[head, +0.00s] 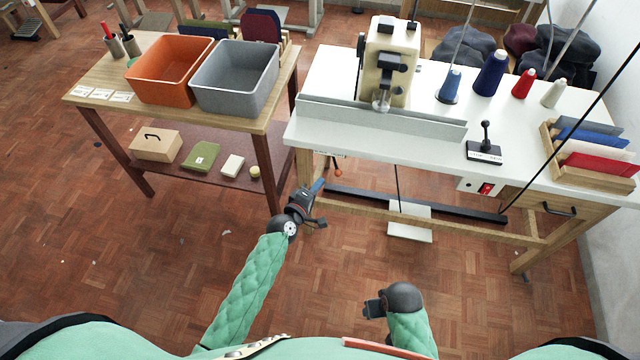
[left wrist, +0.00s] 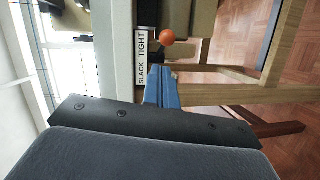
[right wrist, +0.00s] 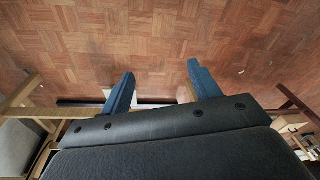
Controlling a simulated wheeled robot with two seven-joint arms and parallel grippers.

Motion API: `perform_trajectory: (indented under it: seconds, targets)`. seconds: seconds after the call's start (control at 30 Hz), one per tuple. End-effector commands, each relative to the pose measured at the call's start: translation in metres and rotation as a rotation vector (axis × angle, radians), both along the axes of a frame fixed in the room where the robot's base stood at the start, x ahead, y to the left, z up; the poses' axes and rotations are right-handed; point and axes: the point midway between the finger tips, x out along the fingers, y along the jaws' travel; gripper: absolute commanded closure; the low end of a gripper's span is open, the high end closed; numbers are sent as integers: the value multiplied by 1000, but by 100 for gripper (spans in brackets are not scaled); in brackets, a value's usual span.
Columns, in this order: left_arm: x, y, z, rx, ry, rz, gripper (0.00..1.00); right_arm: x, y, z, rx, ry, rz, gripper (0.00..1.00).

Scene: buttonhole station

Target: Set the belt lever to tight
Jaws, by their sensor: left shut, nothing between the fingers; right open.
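The belt lever has an orange ball knob (head: 338,173) and hangs under the front edge of the sewing table. In the left wrist view the knob (left wrist: 167,37) stands level with the word TIGHT on the white SLACK/TIGHT label (left wrist: 141,60). My left gripper (head: 319,186) is shut and empty, just left of and below the knob in the head view. Its blue fingertips (left wrist: 162,82) are together near the SLACK end of the label, apart from the knob. My right gripper (head: 370,308) is low over the floor; its fingers (right wrist: 160,84) are spread and empty.
The white sewing table (head: 400,130) carries the machine (head: 390,60), thread cones and a black lever on a base (head: 485,150). A red switch (head: 486,188) sits under its edge. A side table (head: 90,85) with orange (head: 172,70) and grey bins (head: 235,78) stands left.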

Motion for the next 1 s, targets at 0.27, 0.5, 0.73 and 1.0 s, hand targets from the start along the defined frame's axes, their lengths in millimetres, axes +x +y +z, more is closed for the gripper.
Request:
perform_trajectory:
  seconds: [0.27,0.5,0.73,1.0]
  targets:
    - [-37,10,2,1,2,1,100,1,-5,46,0,-21,-1,38]
    - [-69,19,6,0,1,0,100,-4,-5,74,5,-22,-1,38]
    - [-84,23,9,0,1,0,100,-7,-5,89,8,-23,-1,38]
    - [-86,23,10,0,1,0,100,-8,-4,91,9,-22,-1,38]
